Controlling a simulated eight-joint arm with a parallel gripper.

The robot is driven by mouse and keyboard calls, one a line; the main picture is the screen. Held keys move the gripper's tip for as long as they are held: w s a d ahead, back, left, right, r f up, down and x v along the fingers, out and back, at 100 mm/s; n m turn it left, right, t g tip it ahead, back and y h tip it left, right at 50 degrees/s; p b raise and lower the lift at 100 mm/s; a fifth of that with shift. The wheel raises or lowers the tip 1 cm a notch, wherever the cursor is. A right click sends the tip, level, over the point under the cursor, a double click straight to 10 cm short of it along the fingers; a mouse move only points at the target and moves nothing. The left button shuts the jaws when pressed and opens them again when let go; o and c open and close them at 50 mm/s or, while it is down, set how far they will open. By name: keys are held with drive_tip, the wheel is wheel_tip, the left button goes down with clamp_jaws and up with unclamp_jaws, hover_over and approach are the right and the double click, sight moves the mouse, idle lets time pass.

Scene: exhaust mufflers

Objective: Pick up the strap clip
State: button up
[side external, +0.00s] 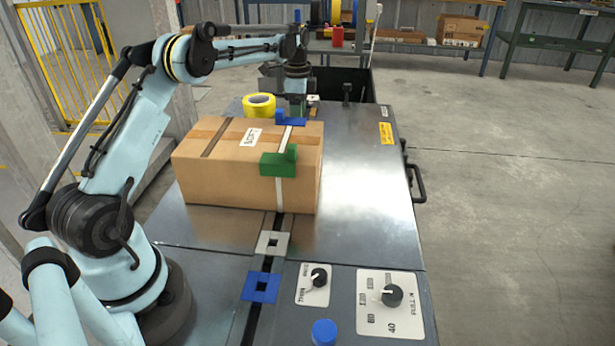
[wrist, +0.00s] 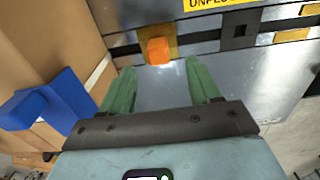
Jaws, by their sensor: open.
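The strap clip is not labelled; a small orange block (wrist: 158,50) in the wrist view may be it. The block sits on a yellow patch along the dark track, just beyond my fingertips and between their lines. My gripper (wrist: 158,75) has two green fingers spread apart with nothing between them. In the side view my wrist is above the table behind the box, and the fingertips are largely hidden there. A green corner piece (side external: 279,162) and a blue one (side external: 290,121) sit on the strap at the box's top edges.
The cardboard box (side external: 225,170) stands close beside my gripper, at left in the wrist view, with the blue corner piece (wrist: 45,105) projecting. A yellow tape roll (side external: 259,104) is near its far edge. The metal table (side external: 365,190) is clear right of the box.

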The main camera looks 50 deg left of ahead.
drive_tip(key=shift+s+f, duration=0.15)
drive_tip(key=shift+f, duration=2.75)
drive_tip(key=shift+c, duration=0.4)
drive_tip(key=c, duration=0.9)
drive_tip(key=shift+r, duration=0.15)
wheel_tip(320, 180, up, 10)
drive_tip(key=shift+f, duration=0.1)
